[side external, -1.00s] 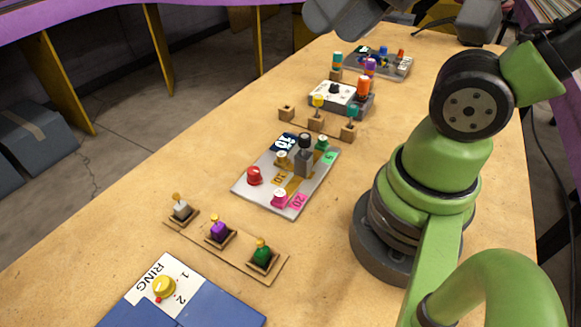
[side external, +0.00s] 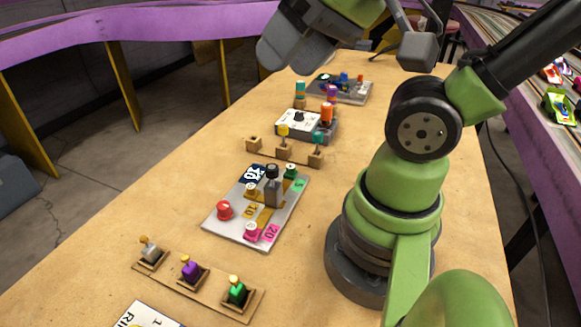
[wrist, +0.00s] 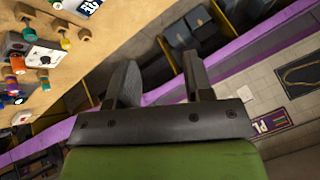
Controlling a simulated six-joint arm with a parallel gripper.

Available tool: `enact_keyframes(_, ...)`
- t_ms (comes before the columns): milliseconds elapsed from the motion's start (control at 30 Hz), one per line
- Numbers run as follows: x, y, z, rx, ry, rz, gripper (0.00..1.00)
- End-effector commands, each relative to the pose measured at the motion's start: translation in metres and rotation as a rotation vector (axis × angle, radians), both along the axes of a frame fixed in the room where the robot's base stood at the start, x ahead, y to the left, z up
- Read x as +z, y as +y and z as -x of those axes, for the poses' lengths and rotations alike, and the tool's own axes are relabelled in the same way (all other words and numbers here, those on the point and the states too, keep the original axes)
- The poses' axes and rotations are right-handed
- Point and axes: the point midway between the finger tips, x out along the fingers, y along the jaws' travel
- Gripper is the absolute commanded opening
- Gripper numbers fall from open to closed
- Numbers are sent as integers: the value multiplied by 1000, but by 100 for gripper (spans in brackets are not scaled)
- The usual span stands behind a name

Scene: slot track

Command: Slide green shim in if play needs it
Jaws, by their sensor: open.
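The green shim (side external: 237,291) is a small green block with a knob, seated in the right-hand socket of a wooden holder (side external: 215,296) at the front in the side view. A purple block (side external: 191,270) and a grey block (side external: 150,254) sit in the same holder. Behind it lies a grey plate (side external: 232,230) with a dark upright post (side external: 272,188), a red button and coloured number labels. My gripper is open and empty in the wrist view (wrist: 157,82), high above the table. Its fingertips are hard to make out in the side view.
A white box with a dial (side external: 299,122) stands farther back, with a row of wooden blocks (side external: 284,151) before it. A grey tray (side external: 345,92) lies at the far end. A white card (side external: 145,315) shows at the front edge. Bare table lies along the left.

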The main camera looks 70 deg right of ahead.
Motion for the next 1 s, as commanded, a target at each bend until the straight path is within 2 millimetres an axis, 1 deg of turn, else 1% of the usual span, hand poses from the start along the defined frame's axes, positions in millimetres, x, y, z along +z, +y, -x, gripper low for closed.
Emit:
enact_keyframes(167, -1, -2, -3, -15, 11, -1, 47)
enact_keyframes(267, -6, -9, -13, -73, 56, -2, 47)
enact_keyframes(367, -17, -25, -32, -181, 137, -8, 47)
enact_keyframes(500, -45, -58, -59, -371, 271, -26, 47)
enact_keyframes(567, -60, -74, -68, -451, 326, -36, 47)
enact_keyframes(667, -88, -100, -79, -580, 418, -56, 47)
enact_keyframes(700, -101, -111, -81, -630, 452, -65, 47)
enact_keyframes(800, -132, -134, -82, -741, 533, -88, 47)
enact_keyframes(900, -159, -151, -79, -828, 596, -111, 47)
enact_keyframes(1000, -178, -162, -75, -886, 637, -126, 47)
